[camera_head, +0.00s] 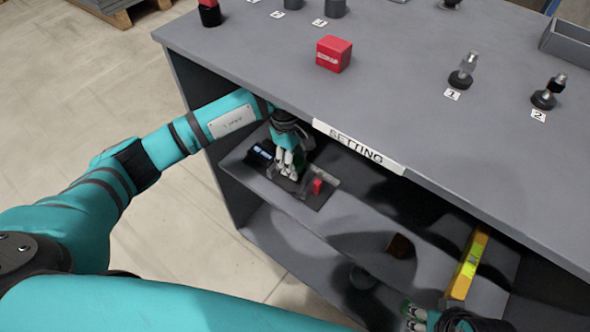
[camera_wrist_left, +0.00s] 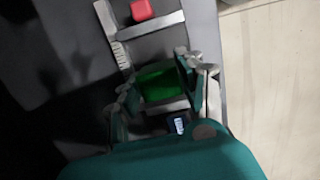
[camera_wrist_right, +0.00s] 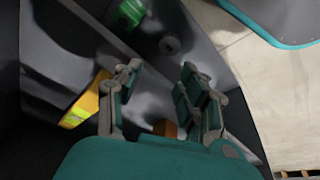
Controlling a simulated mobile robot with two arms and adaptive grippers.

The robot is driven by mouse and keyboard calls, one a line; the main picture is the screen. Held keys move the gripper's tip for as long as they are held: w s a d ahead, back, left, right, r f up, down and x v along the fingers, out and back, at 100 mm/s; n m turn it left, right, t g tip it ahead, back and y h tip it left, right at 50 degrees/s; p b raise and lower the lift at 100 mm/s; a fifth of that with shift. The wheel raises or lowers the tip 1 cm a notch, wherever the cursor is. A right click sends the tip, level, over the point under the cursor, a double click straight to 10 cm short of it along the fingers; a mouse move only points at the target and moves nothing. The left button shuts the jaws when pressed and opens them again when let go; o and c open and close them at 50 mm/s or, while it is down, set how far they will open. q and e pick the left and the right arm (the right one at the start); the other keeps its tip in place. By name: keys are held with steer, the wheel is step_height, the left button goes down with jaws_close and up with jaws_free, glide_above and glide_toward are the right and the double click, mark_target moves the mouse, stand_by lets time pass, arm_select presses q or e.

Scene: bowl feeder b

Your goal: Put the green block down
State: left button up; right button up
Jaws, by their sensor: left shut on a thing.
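The green block (camera_wrist_left: 158,83) is between the fingers of my left gripper (camera_wrist_left: 158,88) in the left wrist view, and the gripper is shut on it. In the head view my left gripper (camera_head: 288,172) is inside the shelf below the tabletop, over a grey fixture (camera_head: 325,195). The fingers mostly hide the block there. I cannot tell whether the block touches the fixture. My right gripper (camera_wrist_right: 160,92) is open and empty, with its fingers apart. It shows only partly at the bottom of the head view (camera_head: 436,318).
A red block (camera_head: 317,186) lies beside my left gripper. A small display (camera_head: 262,153) is to its left. A yellow tool (camera_head: 468,264) and a brown block (camera_head: 400,246) are to the right. The tabletop edge (camera_head: 358,148) overhangs the shelf. Another green object (camera_wrist_right: 128,14) shows in the right wrist view.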

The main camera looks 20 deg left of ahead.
arm_select(q)
step_height(320, 180, down, 3)
steer(key=shift+f+b, duration=0.1)
steer(key=shift+b, duration=0.2)
arm_select(e)
steer(key=shift+w+a+f+t, duration=0.15)
steer(key=shift+w+t, duration=0.15)
steer(key=shift+w, duration=0.4)
steer(key=shift+w, duration=0.15)
arm_select(q)
steer(key=shift+f, duration=0.1)
arm_select(e)
steer(key=shift+w+a, duration=0.15)
steer(key=shift+w, duration=0.1)
arm_select(q)
steer(key=o, duration=1.2)
arm_select(e)
steer(key=shift+w+t, duration=0.1)
steer(key=shift+t, duration=0.2)
steer(key=shift+r, duration=0.2)
